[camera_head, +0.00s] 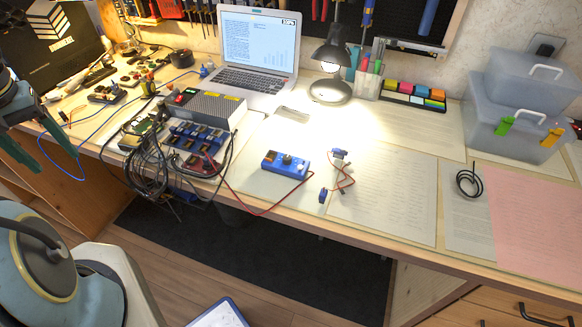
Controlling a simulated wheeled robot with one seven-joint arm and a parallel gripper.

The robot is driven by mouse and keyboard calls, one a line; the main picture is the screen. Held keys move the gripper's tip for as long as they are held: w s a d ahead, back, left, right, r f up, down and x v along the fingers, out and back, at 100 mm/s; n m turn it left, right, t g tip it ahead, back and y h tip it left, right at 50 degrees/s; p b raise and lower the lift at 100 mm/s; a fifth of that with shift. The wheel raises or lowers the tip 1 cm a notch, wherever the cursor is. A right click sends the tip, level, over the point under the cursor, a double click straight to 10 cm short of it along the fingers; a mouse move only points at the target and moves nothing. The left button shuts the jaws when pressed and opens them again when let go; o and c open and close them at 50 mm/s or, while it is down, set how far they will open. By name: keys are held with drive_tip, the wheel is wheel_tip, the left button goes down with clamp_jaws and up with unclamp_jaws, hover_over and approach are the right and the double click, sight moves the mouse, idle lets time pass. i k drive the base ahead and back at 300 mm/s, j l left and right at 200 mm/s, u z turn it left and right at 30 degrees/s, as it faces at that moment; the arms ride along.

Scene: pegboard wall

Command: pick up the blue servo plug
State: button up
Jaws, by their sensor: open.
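Two small blue pieces lie on the lit desk paper, linked by a thin red wire. The nearer blue servo plug (323,195) is close to the desk's front edge. The farther blue piece (338,154) has a grey part beside it. Which of them is the plug and which the servo body is too small to tell. A blue box with a knob (286,164) sits just left of them, with a red wire running from it. My gripper (56,160) is at the far left, open and empty, its teal fingers pointing down, well apart from the blue pieces.
Left of the blue box are a grey power unit (203,109), blue modules (192,146) and tangled dark cables (148,170). Behind stand a laptop (257,50), a lamp (331,70) and a pen holder (368,84). Papers (385,205) lie flat at right; grey bins (515,120) stand far right.

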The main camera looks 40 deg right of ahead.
sight(323, 195)
drive_tip(key=i+z, duration=0.1)
drive_tip(key=z, duration=0.3)
drive_tip(key=j+z, duration=0.15)
drive_tip(key=z, duration=0.25)
drive_tip(key=i+j+z, duration=0.1)
drive_tip(key=z, duration=0.3)
